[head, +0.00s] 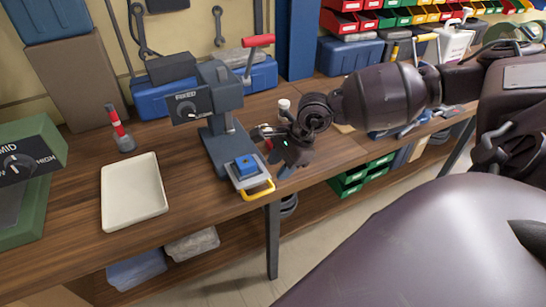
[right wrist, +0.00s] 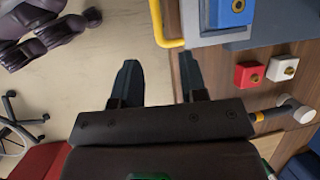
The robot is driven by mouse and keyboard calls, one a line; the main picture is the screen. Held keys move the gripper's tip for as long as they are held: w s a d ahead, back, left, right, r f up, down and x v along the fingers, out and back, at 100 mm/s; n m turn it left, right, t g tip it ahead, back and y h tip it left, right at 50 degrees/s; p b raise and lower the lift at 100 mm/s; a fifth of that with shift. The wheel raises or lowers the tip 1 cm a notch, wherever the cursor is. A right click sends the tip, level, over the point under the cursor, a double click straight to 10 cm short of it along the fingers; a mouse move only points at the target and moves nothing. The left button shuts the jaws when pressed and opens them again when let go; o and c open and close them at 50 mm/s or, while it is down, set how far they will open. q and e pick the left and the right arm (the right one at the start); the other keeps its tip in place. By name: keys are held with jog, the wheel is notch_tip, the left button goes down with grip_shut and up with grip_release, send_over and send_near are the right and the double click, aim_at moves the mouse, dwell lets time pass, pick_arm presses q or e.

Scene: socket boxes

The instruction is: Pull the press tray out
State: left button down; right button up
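The press (head: 215,115) is a dark blue-grey machine on the wooden bench, with a red-handled lever and a dial marked FIXED. Its grey press tray (head: 236,181) is at the front of its base and carries a blue block (head: 246,165). A yellow handle (head: 258,191) is on the tray's front and juts out at the bench edge. My right gripper (head: 284,165) is just right of the tray. In the right wrist view, its two fingers (right wrist: 158,78) are apart with nothing between them. The yellow handle (right wrist: 161,28) lies beyond the fingertips, not touched. My left gripper is not visible.
A green machine (head: 25,185) is at the far left. Red (right wrist: 249,74) and white (right wrist: 282,68) blocks and a hammer (right wrist: 290,111) lie near my right gripper. Floor in front is clear.

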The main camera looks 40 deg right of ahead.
jog(key=shift+v, duration=1.05)
